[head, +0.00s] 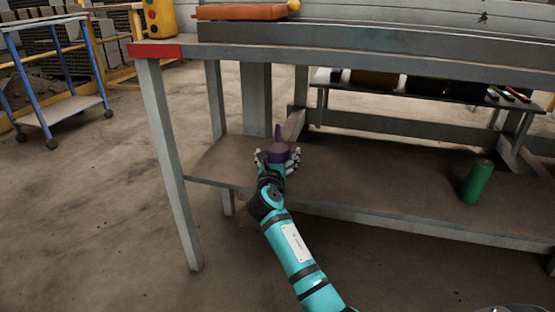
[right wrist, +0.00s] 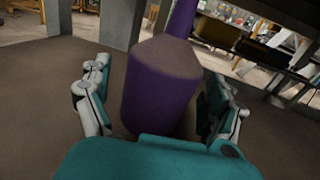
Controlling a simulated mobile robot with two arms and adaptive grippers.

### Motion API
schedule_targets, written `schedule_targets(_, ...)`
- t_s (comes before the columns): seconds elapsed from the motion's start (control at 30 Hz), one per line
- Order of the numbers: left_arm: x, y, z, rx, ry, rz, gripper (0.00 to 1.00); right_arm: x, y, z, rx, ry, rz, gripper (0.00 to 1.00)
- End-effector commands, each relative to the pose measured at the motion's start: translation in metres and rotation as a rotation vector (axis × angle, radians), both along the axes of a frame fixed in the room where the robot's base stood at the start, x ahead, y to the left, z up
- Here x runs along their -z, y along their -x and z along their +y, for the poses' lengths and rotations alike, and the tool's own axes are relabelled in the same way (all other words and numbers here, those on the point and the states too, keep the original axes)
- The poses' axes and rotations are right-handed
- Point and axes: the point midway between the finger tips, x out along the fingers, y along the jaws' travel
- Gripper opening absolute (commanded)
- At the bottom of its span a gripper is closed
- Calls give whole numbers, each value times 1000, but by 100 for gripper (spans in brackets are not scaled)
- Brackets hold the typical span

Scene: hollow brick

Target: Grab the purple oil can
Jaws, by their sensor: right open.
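The purple oil can (head: 278,150) stands upright on the lower shelf (head: 370,185) of the workbench, with its narrow spout pointing up. My right gripper (head: 277,160) is at the can, with one finger on each side of it. In the right wrist view the can (right wrist: 160,90) fills the middle, between the two open fingers of the gripper (right wrist: 158,105). Gaps show between the can and both fingers. The lower part of the can is hidden behind the gripper and palm. My left gripper is not in view.
A green can (head: 477,181) stands on the same shelf to the right. The bench top (head: 350,60) overhangs the shelf, and a bench leg (head: 168,160) stands left of my gripper. A blue-framed cart (head: 60,105) stands on the floor at the far left.

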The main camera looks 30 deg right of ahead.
Motion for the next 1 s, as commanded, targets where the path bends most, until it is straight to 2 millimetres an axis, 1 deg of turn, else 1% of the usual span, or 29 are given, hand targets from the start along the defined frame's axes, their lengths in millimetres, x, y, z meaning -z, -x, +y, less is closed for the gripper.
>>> schedule_targets(0.03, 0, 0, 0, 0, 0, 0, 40, 0, 0, 0, 0, 0, 0, 91)
schedule_targets(0.07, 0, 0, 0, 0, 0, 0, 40, 0, 0, 0, 0, 0, 0, 88)
schedule_targets(0.57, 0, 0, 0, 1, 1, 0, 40, 0, 0, 0, 0, -1, 1, 22)
schedule_targets(0.83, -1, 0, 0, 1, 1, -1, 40, -2, 0, 1, 0, 1, -1, 21)
schedule_targets(1.0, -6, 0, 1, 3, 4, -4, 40, -10, 0, 0, -1, 1, -2, 21)
